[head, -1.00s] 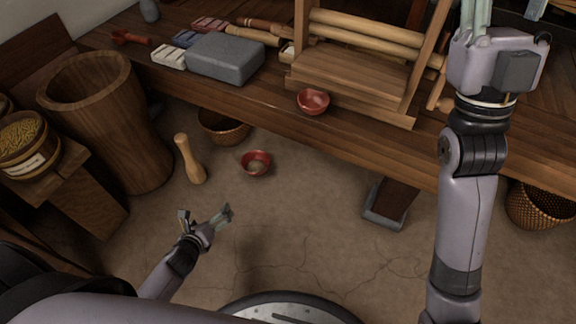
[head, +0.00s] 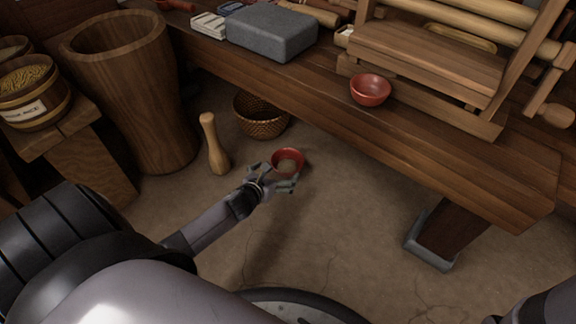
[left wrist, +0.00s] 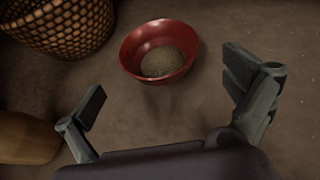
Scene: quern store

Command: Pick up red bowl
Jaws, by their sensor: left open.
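A red bowl (head: 286,154) with grain-like stuff in it stands upright on the floor below the bench. It also shows in the left wrist view (left wrist: 152,38), beyond the fingers and roughly between their lines. My left gripper (head: 274,177) is open and empty, at the near side of this bowl, and in the head view its fingers overlap the bowl's near edge. I cannot tell whether they touch it. A second red bowl (head: 371,88) sits on the bench by the wooden frame and looks empty. My right gripper is out of view.
A woven basket (head: 262,121) stands behind the floor bowl, left in the wrist view. A wooden pestle (head: 213,146) stands to its left, near a large wooden tub (head: 128,95). The bench (head: 440,150) overhangs behind. The floor right of the bowl is clear.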

